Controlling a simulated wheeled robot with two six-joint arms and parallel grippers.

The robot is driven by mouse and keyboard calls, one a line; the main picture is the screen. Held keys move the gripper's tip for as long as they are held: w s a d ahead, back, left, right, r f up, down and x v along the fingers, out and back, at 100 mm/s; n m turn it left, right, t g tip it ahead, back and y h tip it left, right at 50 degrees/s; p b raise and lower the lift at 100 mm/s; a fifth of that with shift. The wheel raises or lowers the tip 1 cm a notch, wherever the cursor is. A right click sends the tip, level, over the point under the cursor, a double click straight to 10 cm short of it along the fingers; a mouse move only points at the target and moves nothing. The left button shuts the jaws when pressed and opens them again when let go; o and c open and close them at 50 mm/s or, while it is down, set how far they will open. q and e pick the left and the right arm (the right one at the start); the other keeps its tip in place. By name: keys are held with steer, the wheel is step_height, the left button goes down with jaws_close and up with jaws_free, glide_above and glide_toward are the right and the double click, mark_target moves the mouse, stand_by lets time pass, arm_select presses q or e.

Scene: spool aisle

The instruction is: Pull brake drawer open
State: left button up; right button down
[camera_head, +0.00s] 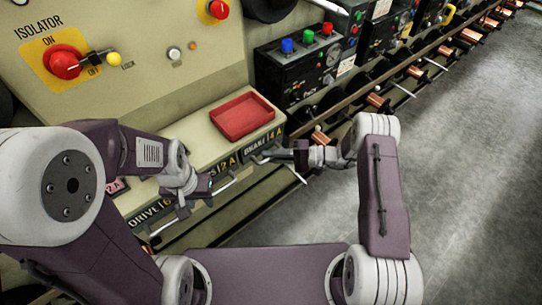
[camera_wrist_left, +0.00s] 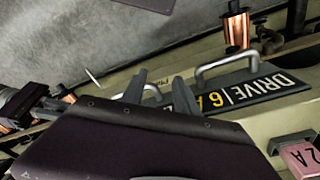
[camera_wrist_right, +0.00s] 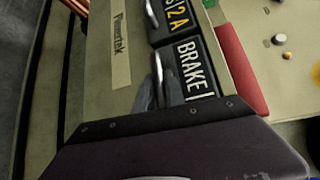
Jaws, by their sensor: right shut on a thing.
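The brake drawer (camera_head: 262,141) has a dark front with a yellow-white "BRAKE | 4 A" label, at the right end of the drawer row. It also shows in the right wrist view (camera_wrist_right: 190,66), its front roughly in line with the neighbouring drawer; any small gap is not clear. My right gripper (camera_head: 268,157) is shut on its metal handle (camera_wrist_right: 158,72). My left gripper (camera_head: 197,198) is open in front of the row, near the drive drawer (camera_head: 150,212) and the middle drawer. In the left wrist view its fingers (camera_wrist_left: 160,88) are apart, with a metal handle (camera_wrist_left: 150,92) visible behind them.
A red tray (camera_head: 243,116) lies on the ledge above the drawers. The panel behind carries a red isolator knob (camera_head: 65,62) and lock. A black box with coloured buttons (camera_head: 305,78) and a line of copper spools (camera_head: 378,102) run off to the right. Grey floor (camera_head: 440,170) is open at right.

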stand_by(0.8)
steer(key=s+d+p, duration=0.3)
steer(key=s+d, duration=0.7)
steer(key=s, duration=0.4)
steer(key=shift+d, duration=0.25)
steer(key=c, duration=1.4)
jaws_free()
steer(key=s+d+r+b, duration=0.1)
steer(key=d, duration=0.8)
